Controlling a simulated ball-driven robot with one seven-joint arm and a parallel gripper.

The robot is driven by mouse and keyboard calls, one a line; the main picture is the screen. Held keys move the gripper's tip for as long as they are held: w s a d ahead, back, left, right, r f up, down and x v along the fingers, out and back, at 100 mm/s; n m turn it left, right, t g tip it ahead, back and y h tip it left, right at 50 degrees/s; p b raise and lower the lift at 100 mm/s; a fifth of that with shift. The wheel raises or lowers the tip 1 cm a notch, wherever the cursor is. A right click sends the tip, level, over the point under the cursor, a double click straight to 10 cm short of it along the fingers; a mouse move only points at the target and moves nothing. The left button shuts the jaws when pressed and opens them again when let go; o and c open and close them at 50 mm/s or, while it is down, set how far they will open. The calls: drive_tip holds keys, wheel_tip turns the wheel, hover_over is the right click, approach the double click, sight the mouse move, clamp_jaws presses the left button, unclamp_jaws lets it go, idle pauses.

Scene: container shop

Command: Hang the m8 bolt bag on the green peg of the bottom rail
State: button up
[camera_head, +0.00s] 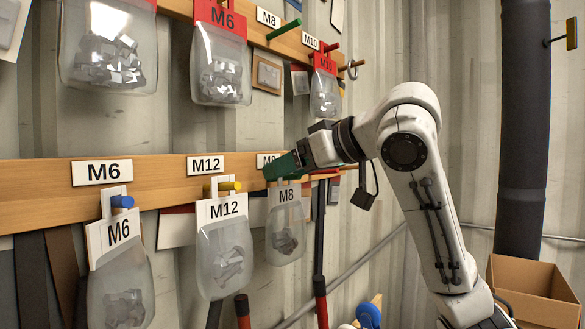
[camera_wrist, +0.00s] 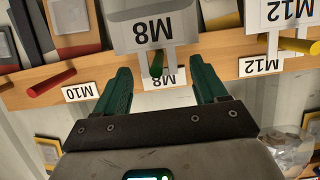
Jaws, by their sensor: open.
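The M8 bolt bag (camera_head: 286,238), clear with a white header card, hangs below the bottom rail (camera_head: 155,170). Its upside-down M8 card (camera_wrist: 155,31) shows at the top of the wrist view. The green peg (camera_wrist: 157,64) of the bottom rail stands out at the card's hanger tab, before the rail's M8 label. I cannot tell for sure whether the peg passes through the tab. My gripper (camera_head: 286,166), with green fingers, is at the rail just above the bag. In the wrist view its fingers (camera_wrist: 164,85) are open, one either side of the peg, with nothing between them gripped.
An M12 bag (camera_head: 223,258) hangs by the yellow peg left of the M8 bag, and an M6 bag (camera_head: 122,290) by the blue peg. A red peg (camera_wrist: 52,82) is on the other side. The top rail's green peg (camera_head: 285,29) is empty. A cardboard box (camera_head: 535,288) stands right.

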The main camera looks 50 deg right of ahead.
drive_tip(key=v, duration=1)
drive_tip(key=shift+s+b, duration=0.4)
drive_tip(key=shift+r, duration=0.1)
